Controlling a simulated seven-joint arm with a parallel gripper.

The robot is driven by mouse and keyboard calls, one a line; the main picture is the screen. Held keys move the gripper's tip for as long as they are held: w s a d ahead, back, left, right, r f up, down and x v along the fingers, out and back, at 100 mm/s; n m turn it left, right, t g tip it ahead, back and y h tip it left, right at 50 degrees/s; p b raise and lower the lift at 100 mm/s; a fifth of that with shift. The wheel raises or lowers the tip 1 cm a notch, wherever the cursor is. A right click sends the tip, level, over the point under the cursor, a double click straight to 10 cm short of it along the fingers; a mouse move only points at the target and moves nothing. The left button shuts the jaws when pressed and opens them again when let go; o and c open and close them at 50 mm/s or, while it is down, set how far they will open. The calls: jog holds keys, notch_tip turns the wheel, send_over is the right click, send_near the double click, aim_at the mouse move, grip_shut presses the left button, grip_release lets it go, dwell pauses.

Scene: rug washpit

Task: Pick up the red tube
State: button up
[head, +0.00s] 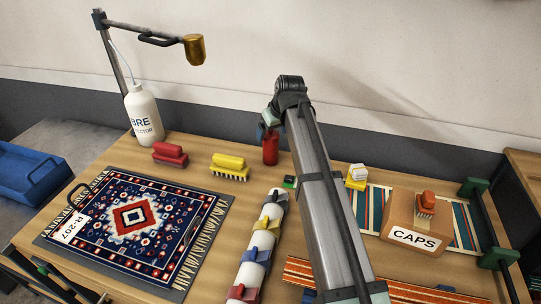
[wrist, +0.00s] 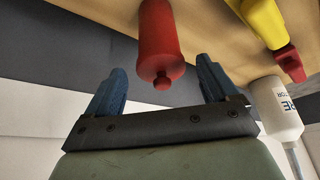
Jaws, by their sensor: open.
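The red tube (head: 270,150) stands at the back middle of the wooden table, partly covered by my gripper (head: 267,130) in the head view. In the wrist view the red tube (wrist: 160,40) shows with its rounded, nubbed end towards me. My gripper (wrist: 161,72) is open, with one blue finger to each side of the tube's near end. A gap shows between the tube and each finger. Nothing is held. Whether the fingertips reach past the tube's end cannot be told.
A yellow brush (head: 229,166) and a red brush (head: 170,154) lie left of the tube, near a white bottle (head: 143,114). A patterned rug (head: 130,225) covers the left. A white roll with coloured clips (head: 257,250) lies in front. A CAPS box (head: 414,225) stands right.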

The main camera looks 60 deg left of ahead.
aim_at(271, 135)
jog(key=x, duration=0.4)
jog(key=shift+a+f, duration=0.1)
grip_shut()
dwell(0.8)
